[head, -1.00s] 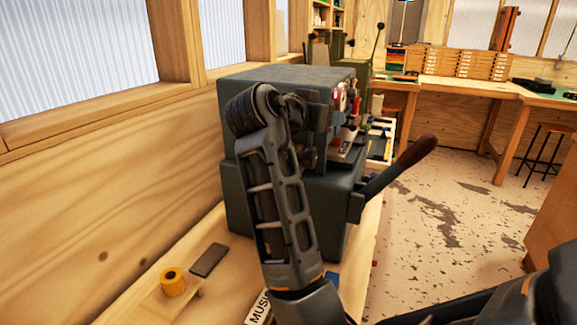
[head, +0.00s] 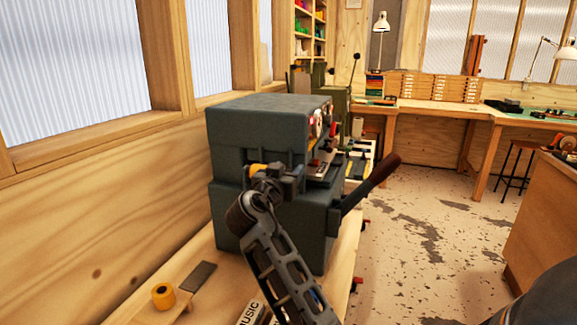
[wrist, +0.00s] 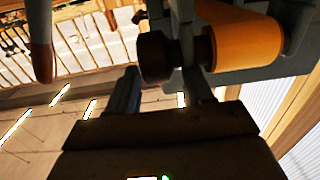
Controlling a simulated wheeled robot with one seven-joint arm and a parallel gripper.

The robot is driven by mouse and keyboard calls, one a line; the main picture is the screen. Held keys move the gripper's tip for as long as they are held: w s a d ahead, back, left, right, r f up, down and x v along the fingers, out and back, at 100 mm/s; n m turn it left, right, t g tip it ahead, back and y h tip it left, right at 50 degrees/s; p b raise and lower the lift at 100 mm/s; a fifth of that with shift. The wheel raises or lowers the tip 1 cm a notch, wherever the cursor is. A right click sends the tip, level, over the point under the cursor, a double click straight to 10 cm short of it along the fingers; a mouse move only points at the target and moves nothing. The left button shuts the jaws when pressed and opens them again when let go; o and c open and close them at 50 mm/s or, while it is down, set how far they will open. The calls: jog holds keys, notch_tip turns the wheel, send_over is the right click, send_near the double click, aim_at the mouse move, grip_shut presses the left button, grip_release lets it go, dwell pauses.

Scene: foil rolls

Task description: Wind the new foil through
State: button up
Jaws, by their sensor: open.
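The dark green machine (head: 265,130) stands on the wooden bench. An orange-yellow foil roll (wrist: 245,45) is mounted on it, with a dark round knob (wrist: 155,58) at the roll's end in the wrist view. In the head view a bit of yellow (head: 258,169) shows on the machine's near side, partly hidden by my wrist. My gripper (wrist: 160,85) is open, its two fingers either side of the knob's line. I cannot tell whether they touch it. My gripper's fingers are largely hidden in the head view. Another yellow roll (head: 163,296) lies on the bench at front left.
A lever with a dark red handle (head: 378,174) sticks out from the machine's right side. A dark flat block (head: 198,275) lies by the loose roll. A plywood wall and windows close off the left.

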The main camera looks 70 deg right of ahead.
jog(key=shift+d, duration=0.6)
grip_shut()
